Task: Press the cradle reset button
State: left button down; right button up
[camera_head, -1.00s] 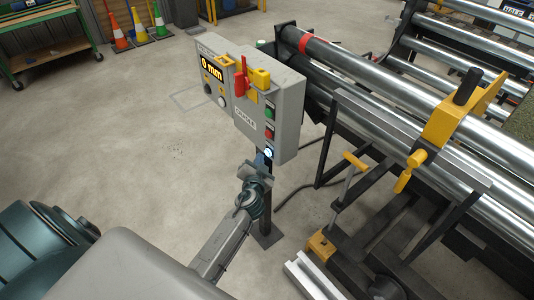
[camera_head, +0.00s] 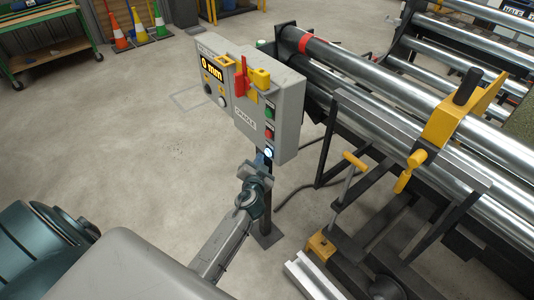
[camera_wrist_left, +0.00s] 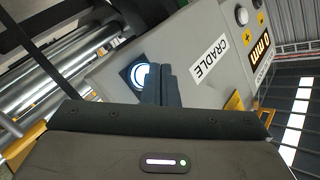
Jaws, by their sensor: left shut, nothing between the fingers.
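The grey control box (camera_head: 284,92) stands on a post and carries a CRADLE label. A lit white-blue round button (camera_head: 268,153) sits at the bottom of its button column, below a red button (camera_head: 268,132) and a green button (camera_head: 269,111). My left gripper (camera_head: 263,160) is shut and empty, with its tips close to the lit button. In the left wrist view the shut fingers (camera_wrist_left: 162,84) stand beside the lit button (camera_wrist_left: 140,76) and overlap its edge. I cannot tell whether they touch it. My right gripper is not in view.
The roller frame (camera_head: 390,100) with a yellow clamp (camera_head: 455,118) stands to the right of the box. A red lever (camera_head: 241,76) sticks out from the box. A green workbench (camera_head: 45,42) and traffic cones (camera_head: 138,25) stand at the back left. The floor at left is clear.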

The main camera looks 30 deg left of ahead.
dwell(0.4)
pick_arm(q)
jog(key=shift+w+d, duration=0.2)
jog(key=shift+w, duration=0.2)
jog(key=shift+w+d+b, duration=0.15)
jog(key=shift+w+b, duration=0.25)
jog(key=shift+b, duration=0.1)
dwell(0.4)
jog(key=shift+s, duration=0.2)
jog(key=shift+s+a, duration=0.35)
jog(key=shift+s, duration=0.25)
jog(key=shift+s+a, duration=0.3)
jog(key=shift+s, duration=0.45)
jog(key=shift+s+a, duration=0.35)
jog(key=shift+s, duration=0.45)
jog(key=shift+s+a, duration=0.3)
jog(key=shift+s, duration=0.45)
